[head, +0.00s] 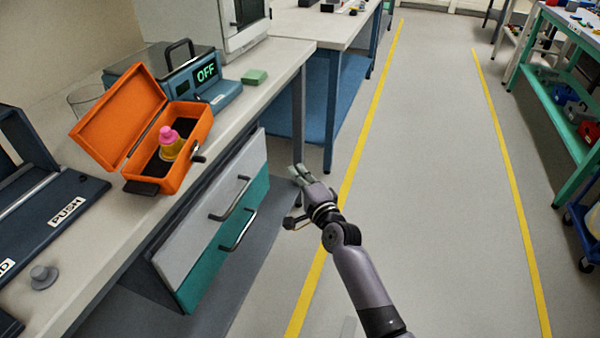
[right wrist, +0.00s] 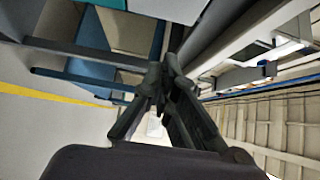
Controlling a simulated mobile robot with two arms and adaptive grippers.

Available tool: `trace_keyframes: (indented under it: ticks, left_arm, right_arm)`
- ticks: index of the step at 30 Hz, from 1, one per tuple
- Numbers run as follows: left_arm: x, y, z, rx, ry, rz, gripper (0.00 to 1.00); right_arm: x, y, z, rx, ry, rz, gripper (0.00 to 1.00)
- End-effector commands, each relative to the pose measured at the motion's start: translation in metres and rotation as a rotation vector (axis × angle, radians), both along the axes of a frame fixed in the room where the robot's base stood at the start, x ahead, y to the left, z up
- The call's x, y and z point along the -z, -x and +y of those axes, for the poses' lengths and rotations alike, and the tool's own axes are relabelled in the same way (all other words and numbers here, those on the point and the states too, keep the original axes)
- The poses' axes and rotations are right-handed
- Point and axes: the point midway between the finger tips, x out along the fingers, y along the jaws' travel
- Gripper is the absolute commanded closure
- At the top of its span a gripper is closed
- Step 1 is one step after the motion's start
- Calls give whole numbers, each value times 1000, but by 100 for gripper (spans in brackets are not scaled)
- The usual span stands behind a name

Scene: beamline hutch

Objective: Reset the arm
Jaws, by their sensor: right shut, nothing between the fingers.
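My right gripper (head: 299,173) is in the head view, in front of the bench and to the right of the drawer unit. Its fingers are together and hold nothing. In the right wrist view its fingers (right wrist: 165,85) meet near the middle of the picture with nothing between them. My right arm (head: 360,275) reaches up from the bottom of the head view, over the aisle floor. My left gripper is not in view.
An open orange case (head: 185,172) with a pink-capped yellow bottle (head: 170,143) stands on the bench. Behind it is a device reading OFF (head: 206,73). Drawers (head: 215,215) with handles sit under the bench. The aisle (head: 440,180) is clear; a green shelf (head: 555,100) stands right.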

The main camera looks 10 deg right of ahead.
Motion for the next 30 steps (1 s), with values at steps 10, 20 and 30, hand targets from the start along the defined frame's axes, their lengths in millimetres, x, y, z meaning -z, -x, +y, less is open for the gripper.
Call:
trace_keyframes:
  ticks: [10,20,30]
  left_arm:
    - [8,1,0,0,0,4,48]
    - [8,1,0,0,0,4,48]
    - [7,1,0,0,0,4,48]
  right_arm:
    - [15,20,1,-20,62,32,100]
    - [172,165,12,-355,790,380,100]
    - [253,318,-22,-756,1299,649,100]
